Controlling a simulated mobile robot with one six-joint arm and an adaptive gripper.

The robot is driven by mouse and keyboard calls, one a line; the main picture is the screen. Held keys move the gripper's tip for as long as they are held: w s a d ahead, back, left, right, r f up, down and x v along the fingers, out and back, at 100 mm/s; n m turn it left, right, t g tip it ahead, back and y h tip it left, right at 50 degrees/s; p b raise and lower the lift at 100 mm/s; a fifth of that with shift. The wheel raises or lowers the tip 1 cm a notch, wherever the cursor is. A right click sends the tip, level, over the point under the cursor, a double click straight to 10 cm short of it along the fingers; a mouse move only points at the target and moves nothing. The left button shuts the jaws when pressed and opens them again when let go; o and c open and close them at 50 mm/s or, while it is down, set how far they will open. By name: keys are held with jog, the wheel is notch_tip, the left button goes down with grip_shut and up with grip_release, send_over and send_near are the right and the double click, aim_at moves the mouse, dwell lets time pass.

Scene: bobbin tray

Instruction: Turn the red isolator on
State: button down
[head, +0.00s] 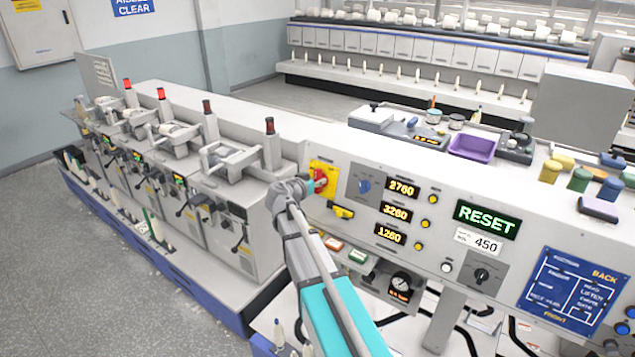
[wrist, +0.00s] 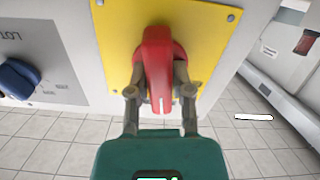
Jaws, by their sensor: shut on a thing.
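The red isolator (head: 320,180) is a red rotary handle on a yellow plate (head: 328,168) at the left end of the machine's control panel. In the wrist view the red handle (wrist: 157,70) stands in line with my gripper, with a white mark near its lower end, in front of the yellow plate (wrist: 212,40). My gripper (wrist: 161,92) has a finger on each side of the handle and is shut on it. In the head view my gripper (head: 300,186) reaches the handle from the left and partly hides it.
A blue knob (head: 364,186) sits just right of the yellow plate, and a yellow switch (head: 341,211) is below it. Lit displays (head: 402,188) and a RESET sign (head: 486,219) are further right. Winding units (head: 220,170) stand to the left. A purple tray (head: 472,147) lies on top.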

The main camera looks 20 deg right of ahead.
jog(key=shift+m, duration=1.1)
jog(key=c, duration=0.5)
grip_release()
jog(key=shift+n, duration=0.4)
